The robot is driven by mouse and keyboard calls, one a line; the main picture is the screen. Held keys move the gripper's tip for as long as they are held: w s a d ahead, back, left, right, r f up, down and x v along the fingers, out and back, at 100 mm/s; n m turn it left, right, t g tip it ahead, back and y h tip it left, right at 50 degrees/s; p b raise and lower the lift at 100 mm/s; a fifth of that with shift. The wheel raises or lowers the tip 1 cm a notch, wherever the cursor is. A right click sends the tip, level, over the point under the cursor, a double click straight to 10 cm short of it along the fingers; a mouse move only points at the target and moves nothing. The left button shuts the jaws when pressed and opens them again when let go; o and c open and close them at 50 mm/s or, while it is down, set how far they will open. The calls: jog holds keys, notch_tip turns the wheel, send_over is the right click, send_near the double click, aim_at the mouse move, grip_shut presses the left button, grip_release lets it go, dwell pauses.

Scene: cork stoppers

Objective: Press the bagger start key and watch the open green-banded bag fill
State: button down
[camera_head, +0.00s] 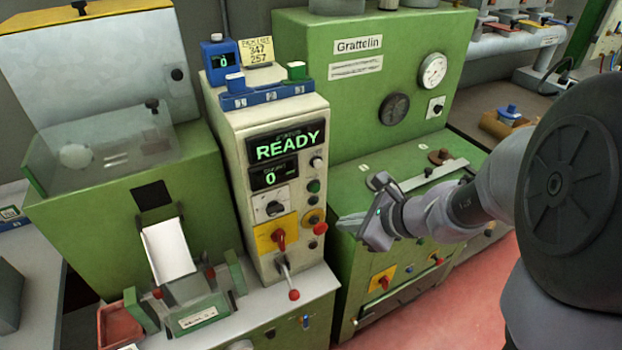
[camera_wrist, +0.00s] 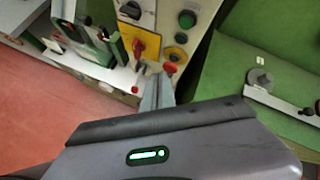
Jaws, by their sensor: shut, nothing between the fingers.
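The bagger's cream control column (camera_head: 285,130) shows READY and a 0 on its displays. A green round key (camera_head: 313,186) sits on its right side, above a dark key and a red button (camera_head: 319,228) on yellow. The green key also shows in the wrist view (camera_wrist: 187,19). My gripper (camera_head: 345,225) is shut and empty, just right of the column, its fingertips (camera_wrist: 160,90) appearing near the red button. Below the white chute (camera_head: 167,250) is a green-edged holder with a white label (camera_head: 197,317); I cannot clearly make out a bag there.
A red selector (camera_head: 278,237) on yellow and a red-knobbed lever (camera_head: 293,294) are on the column's front. A green Grattelin machine (camera_head: 345,100) stands behind and right. A red bin (camera_head: 118,325) is at lower left. Red floor (camera_head: 480,290) is open at right.

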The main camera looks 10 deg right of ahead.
aim_at(315, 188)
jog(key=w+a+p, duration=0.1)
jog(key=w+a, duration=0.1)
jog(key=w, duration=0.6)
jog(key=shift+w+a, duration=0.2)
jog(key=shift+a, duration=0.2)
dwell(1.7)
jog(key=shift+w+a, duration=0.15)
jog(key=shift+w, duration=0.3)
jog(key=shift+w+a, duration=0.1)
jog(key=shift+w, duration=0.25)
dwell(0.6)
jog(key=shift+s, duration=0.1)
jog(key=shift+s+d, duration=0.25)
jog(key=shift+s, duration=0.45)
